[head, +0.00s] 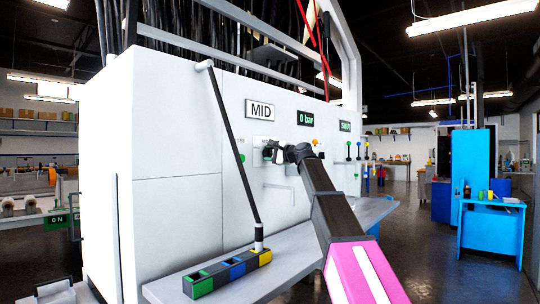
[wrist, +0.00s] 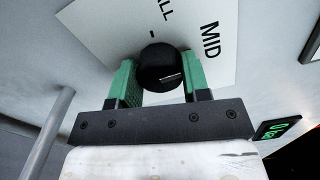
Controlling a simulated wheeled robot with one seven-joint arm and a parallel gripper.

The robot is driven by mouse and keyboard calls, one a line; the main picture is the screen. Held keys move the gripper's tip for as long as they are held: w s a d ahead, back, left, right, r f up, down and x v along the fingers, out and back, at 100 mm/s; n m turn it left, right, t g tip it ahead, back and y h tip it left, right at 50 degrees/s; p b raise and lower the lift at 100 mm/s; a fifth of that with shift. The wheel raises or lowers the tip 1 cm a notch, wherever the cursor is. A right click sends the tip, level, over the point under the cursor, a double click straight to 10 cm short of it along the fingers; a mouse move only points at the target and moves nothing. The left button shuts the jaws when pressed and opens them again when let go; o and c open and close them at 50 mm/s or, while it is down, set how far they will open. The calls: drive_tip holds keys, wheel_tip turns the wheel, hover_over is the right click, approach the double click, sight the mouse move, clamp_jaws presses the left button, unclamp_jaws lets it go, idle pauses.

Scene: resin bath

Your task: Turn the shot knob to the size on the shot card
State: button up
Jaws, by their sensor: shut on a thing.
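The shot card (head: 261,110) is a white sign on the white machine front and reads MID. Below it is the knob's white label plate (head: 262,141). In the wrist view the shot knob (wrist: 161,66) is round and black, in front of the label plate (wrist: 213,62), where MID and the letters ALL show. My gripper (wrist: 159,83) has its two green fingers on either side of the knob, shut on it. In the head view my gripper (head: 275,153) is at the label plate and hides most of the knob. A small pale mark shows on the knob; I cannot tell its setting.
A green 0 bar display (head: 306,118) is right of the card. Coloured levers (head: 358,150) stand farther right.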

drive_tip(key=shift+f, duration=0.1)
idle(0.3)
drive_tip(key=o, duration=0.9)
drive_tip(key=shift+o, duration=0.2)
drive_tip(key=shift+d, duration=0.1)
drive_tip(key=v, duration=1)
drive_tip(key=shift+s+d, duration=0.25)
drive_tip(key=shift+s, duration=0.05)
